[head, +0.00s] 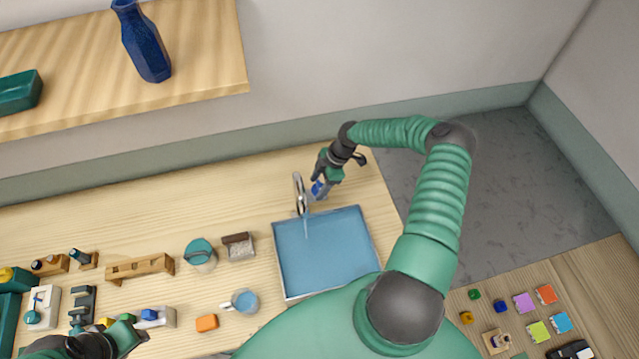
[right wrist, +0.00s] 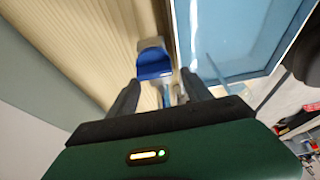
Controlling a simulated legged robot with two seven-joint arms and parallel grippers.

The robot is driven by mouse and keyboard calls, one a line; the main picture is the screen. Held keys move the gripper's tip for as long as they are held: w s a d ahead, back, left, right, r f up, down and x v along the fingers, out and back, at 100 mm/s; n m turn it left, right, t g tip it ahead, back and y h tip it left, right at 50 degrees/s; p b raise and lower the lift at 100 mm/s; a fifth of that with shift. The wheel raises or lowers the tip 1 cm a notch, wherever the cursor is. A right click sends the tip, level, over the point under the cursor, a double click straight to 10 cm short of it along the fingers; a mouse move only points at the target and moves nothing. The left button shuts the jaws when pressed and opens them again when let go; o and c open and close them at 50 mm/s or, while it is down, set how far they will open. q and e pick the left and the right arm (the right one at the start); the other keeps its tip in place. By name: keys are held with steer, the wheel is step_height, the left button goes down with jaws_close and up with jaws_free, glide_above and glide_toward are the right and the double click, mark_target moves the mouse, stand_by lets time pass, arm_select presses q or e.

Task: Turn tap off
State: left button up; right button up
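The silver tap (head: 299,194) stands at the back edge of the blue sink (head: 290,270). A thin stream of water (head: 307,226) falls from its spout into the sink. A blue tap handle (head: 319,189) is right of the spout; it also shows in the right wrist view (right wrist: 154,63). My right gripper (right wrist: 160,88) has its dark fingers apart, with the handle just ahead of and between the fingertips. Contact cannot be told. My left gripper (head: 128,338) is at the lower left of the head view, away from the tap; its finger opening is unclear.
Left of the sink are a mug (head: 243,301), an orange block (head: 206,323), a teal round item (head: 200,253) and a wooden rack (head: 140,268). A shelf with a blue vase (head: 145,45) overhangs the back left.

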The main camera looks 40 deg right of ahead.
steer(key=shift+c, duration=1.2)
steer(key=shift+w+f, duration=0.1)
steer(key=shift+f, duration=0.05)
steer(key=shift+c, duration=1.1)
steer(key=shift+d+f, duration=0.15)
steer(key=shift+d, duration=0.4)
steer(key=c, duration=0.5)
steer(key=shift+d, duration=0.25)
steer(key=shift+c, duration=0.3)
arm_select(q)
steer(key=shift+w+d+f, duration=0.1)
steer(key=shift+w+d, duration=0.1)
steer(key=shift+w, duration=0.05)
arm_select(e)
steer(key=shift+a, duration=0.25)
